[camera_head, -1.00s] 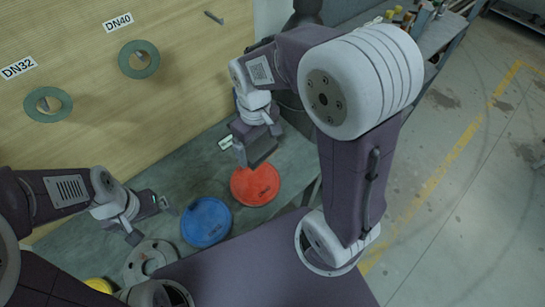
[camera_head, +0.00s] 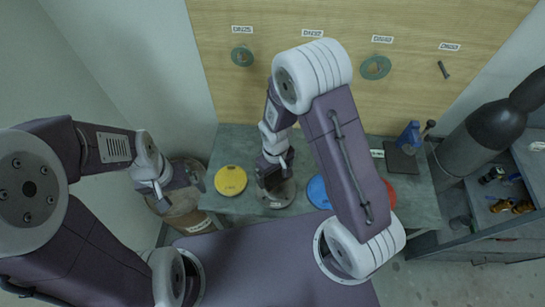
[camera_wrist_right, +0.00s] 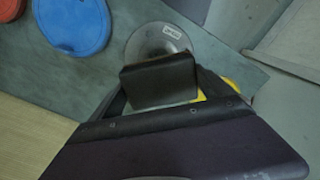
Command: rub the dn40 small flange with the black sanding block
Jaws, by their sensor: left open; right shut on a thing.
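The DN40 small flange is a grey metal disc (camera_head: 284,196) lying on the grey-green bench between the yellow and blue discs. In the right wrist view the flange (camera_wrist_right: 150,40) shows a small white label, and its lower part is hidden behind the block. My right gripper (camera_head: 268,178) is over the flange. In the right wrist view it is shut on the black sanding block (camera_wrist_right: 160,82), a dark rectangular piece. I cannot tell whether block and flange touch. My left gripper (camera_head: 188,178) is open and empty, left of the bench, above a brownish round container.
A yellow disc (camera_head: 230,180), a blue disc (camera_head: 317,193) and a red disc (camera_head: 390,193) lie along the bench. Green rings hang on the labelled wooden board (camera_head: 420,95). A blue tool (camera_head: 408,136) stands on a dark pad at the right. A dark cylinder (camera_head: 485,138) stands beyond.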

